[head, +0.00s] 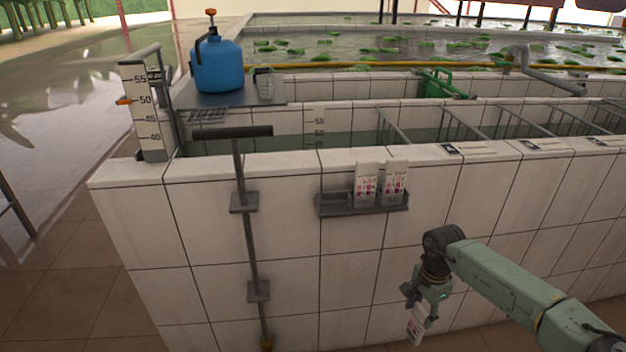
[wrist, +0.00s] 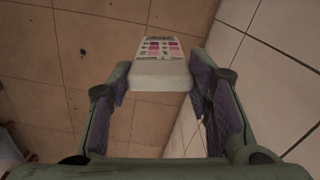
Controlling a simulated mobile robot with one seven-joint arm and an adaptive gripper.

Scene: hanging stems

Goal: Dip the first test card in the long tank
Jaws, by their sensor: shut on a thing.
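My gripper (head: 426,292) is shut on a white test card (head: 416,326) with pink and purple colour patches. The card hangs down from the fingers in front of the tiled wall, below its top edge. In the wrist view the card (wrist: 160,70) sits between the two finger pads (wrist: 160,95), over the brown floor. Two more test cards, a left one (head: 366,184) and a right one (head: 395,181), stand in a grey rack (head: 335,208) on the wall's front face. The long tank (head: 345,139) lies behind the white tiled wall, with greenish water inside.
A black T-handled rod (head: 246,220) is fixed to the wall at left. A depth gauge (head: 143,105) stands at the corner. Metal racks (head: 465,128) cross the tank at right.

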